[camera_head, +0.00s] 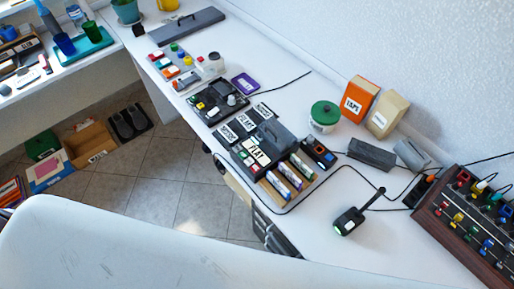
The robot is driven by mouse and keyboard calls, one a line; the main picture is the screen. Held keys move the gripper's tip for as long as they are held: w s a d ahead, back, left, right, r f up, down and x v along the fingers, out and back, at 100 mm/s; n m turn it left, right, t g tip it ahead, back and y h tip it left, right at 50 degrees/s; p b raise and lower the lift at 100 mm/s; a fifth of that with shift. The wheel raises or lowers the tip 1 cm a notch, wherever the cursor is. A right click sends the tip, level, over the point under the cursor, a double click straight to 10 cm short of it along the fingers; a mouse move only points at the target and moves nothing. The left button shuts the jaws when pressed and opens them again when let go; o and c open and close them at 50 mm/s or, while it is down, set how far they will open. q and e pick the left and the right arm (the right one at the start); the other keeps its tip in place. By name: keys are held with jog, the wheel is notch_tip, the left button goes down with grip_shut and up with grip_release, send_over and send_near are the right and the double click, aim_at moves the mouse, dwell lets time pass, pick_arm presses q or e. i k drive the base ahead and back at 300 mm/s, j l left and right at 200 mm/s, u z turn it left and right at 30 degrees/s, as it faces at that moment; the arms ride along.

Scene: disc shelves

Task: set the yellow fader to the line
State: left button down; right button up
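A dark control panel (447,232) with a wooden side lies at the right edge of the camera_head view and is cut off by the frame. It carries rows of small coloured caps in red, yellow, green and blue. A yellow cap (457,218) sits in its nearer row, between a red cap (440,208) and a green one. The caps are too small to tell which are faders or to make out a line beside the yellow one. Neither of my grippers shows in this view.
A black handheld device (349,221) with a cable lies left of the panel. A grey block (371,154), an orange box (359,96) and a green-lidded tub (324,115) stand behind it. The white counter (390,255) in front is clear.

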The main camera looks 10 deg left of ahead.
aim_at(458, 217)
jog(key=z, duration=1.95)
